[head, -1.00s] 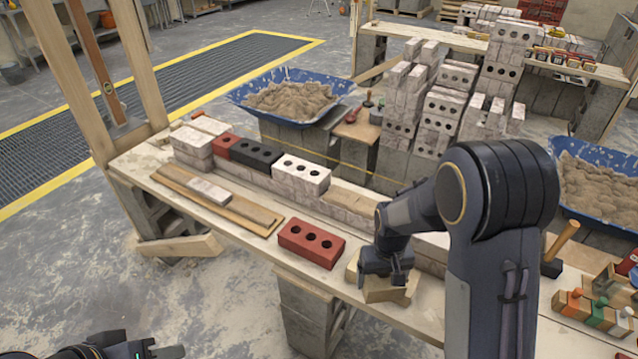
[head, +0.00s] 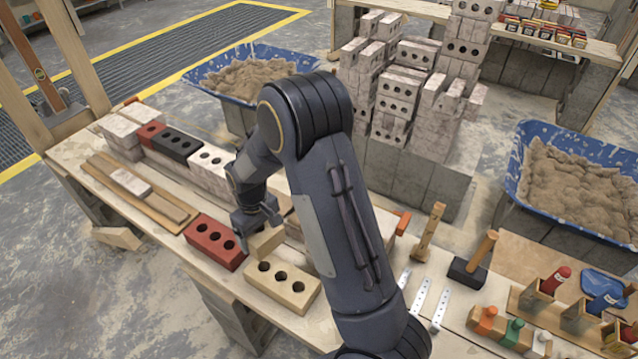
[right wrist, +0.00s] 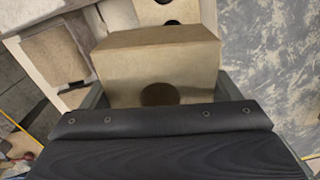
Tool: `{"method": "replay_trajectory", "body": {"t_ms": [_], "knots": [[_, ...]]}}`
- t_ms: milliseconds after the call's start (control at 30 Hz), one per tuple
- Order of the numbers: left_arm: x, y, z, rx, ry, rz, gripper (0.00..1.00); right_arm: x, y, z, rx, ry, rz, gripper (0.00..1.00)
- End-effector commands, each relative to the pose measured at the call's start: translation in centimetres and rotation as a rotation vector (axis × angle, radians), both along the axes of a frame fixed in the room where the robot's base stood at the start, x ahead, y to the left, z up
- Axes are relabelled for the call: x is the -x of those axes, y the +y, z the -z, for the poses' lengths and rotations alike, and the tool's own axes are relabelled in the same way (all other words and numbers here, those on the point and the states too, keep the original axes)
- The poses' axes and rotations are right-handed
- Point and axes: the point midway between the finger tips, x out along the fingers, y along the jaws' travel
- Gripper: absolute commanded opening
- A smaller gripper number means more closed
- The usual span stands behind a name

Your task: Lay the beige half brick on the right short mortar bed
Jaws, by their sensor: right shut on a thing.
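My right gripper (head: 258,220) is shut on the beige half brick (head: 268,242) and holds it at the wall's near side, between the red brick and a long beige brick. In the right wrist view the half brick (right wrist: 160,68) fills the middle, with a dark round hole in its face. A tan mortar patch (right wrist: 56,55) on a pale block shows to its left; I cannot tell whether it is the right short bed. In the head view my arm hides much of the wall's right part. My left gripper is out of view.
A red three-hole brick (head: 215,241) and a beige three-hole brick (head: 282,288) lie on the bench close by. A white brick (head: 209,164) and a black brick (head: 174,145) sit on the wall. A hammer (head: 473,262) and metal strips (head: 441,308) lie at right.

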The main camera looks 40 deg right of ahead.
Motion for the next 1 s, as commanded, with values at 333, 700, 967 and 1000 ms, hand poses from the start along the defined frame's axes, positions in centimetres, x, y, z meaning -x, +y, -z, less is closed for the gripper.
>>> {"method": "replay_trajectory", "body": {"t_ms": [333,700,967,1000], "knots": [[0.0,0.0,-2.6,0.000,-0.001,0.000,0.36,-2.2,-12.7,-1.8,0.003,-0.017,-0.140,0.33],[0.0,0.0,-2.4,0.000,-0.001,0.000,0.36,-2.1,-16.0,-1.5,0.015,-0.022,-0.174,0.33],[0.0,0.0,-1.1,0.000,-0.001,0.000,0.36,-2.0,-15.9,0.5,0.016,-0.022,-0.172,0.33],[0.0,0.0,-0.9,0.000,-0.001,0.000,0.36,-2.0,-15.9,1.0,0.016,-0.021,-0.172,0.33]]}}
